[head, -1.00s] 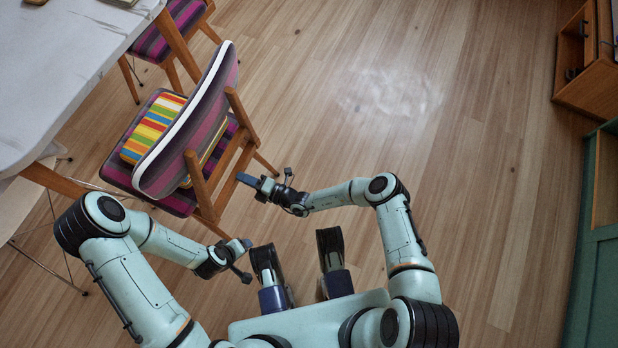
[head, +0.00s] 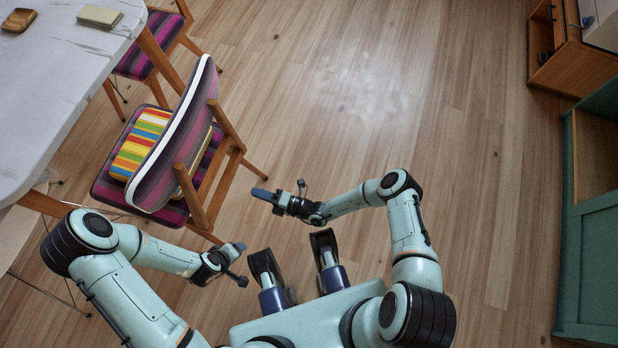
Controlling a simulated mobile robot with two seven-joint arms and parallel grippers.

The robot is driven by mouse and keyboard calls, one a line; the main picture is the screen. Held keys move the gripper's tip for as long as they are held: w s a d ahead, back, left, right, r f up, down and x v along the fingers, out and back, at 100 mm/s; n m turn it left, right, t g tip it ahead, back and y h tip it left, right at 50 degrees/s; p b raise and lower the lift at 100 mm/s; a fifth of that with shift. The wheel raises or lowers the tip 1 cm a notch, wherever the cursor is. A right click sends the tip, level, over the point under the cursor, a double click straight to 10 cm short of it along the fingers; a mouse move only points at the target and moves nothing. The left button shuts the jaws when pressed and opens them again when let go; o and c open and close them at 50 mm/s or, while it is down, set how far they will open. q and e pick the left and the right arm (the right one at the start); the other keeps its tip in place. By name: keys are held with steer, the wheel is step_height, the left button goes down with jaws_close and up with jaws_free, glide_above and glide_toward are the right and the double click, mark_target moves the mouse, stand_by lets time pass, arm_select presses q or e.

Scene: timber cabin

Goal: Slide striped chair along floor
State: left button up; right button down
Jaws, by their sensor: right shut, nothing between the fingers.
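The striped chair (head: 172,150) stands upright left of centre, its purple-striped backrest turned towards me. A cushion with bright stripes (head: 140,143) lies on its seat, partly hidden by the backrest. My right gripper (head: 261,194) is shut and empty, to the right of the chair's wooden frame, with a gap of floor showing between. My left gripper (head: 238,247) is near the chair's nearest leg, low in the view; I cannot tell whether its fingers are open or shut. Neither gripper appears to hold the chair.
A white table (head: 60,85) runs along the left, close to the chair's seat. Another striped chair (head: 150,50) stands behind. A wooden cabinet (head: 570,65) and a green cabinet (head: 595,240) line the right side. The wooden floor (head: 400,110) between is clear.

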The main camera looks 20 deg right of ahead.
steer(key=shift+s+d, duration=0.35)
